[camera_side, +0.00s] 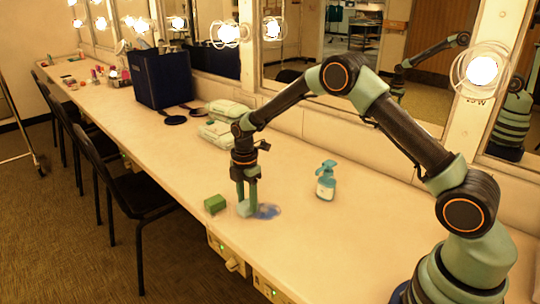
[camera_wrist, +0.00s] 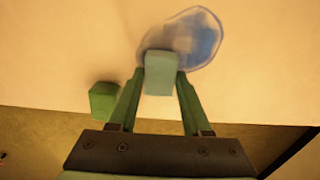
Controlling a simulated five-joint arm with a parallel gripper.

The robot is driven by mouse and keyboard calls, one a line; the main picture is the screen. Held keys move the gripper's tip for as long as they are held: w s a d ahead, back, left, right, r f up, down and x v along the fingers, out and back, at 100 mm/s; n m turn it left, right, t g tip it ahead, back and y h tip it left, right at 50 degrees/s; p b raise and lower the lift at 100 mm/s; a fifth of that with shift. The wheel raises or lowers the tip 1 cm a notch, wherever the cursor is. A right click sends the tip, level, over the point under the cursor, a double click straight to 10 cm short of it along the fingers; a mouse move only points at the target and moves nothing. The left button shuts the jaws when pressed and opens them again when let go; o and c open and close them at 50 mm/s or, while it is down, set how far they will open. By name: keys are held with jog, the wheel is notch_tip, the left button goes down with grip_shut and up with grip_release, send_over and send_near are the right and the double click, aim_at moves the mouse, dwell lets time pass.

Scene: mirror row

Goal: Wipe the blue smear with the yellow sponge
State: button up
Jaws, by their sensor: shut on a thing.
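My gripper (camera_side: 246,202) points down at the counter, shut on a pale teal block-shaped sponge (camera_side: 243,210). In the wrist view the sponge (camera_wrist: 160,73) sits between the fingertips (camera_wrist: 161,80). No yellow sponge shows. The blue smear (camera_side: 268,211) is a rounded patch on the counter just right of the sponge. In the wrist view the smear (camera_wrist: 205,38) has a paler band, and the sponge overlaps its lower left edge. The sponge is at or very near the counter surface; I cannot tell whether it touches.
A green block (camera_side: 215,204) lies left of my gripper near the counter's front edge. A spray bottle (camera_side: 325,180) stands to the right. Folded towels (camera_side: 222,118) and a dark blue bin (camera_side: 162,78) are farther back. The counter (camera_side: 390,225) is bare around the bottle.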

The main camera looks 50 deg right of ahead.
jog(key=shift+s+a, duration=0.1)
jog(key=shift+a, duration=0.65)
jog(key=shift+s, duration=0.85)
jog(key=shift+w+d, duration=0.1)
jog(key=shift+d, duration=5)
jog(key=shift+s, duration=0.75)
jog(key=shift+s+a, duration=0.1)
jog(key=shift+a, duration=4.7)
jog(key=shift+s+a, duration=0.1)
jog(key=shift+a, duration=0.2)
jog(key=shift+s, duration=0.75)
jog(key=shift+d, duration=5.1)
notch_tip(320, 180, up, 8)
jog(key=shift+w, duration=0.1)
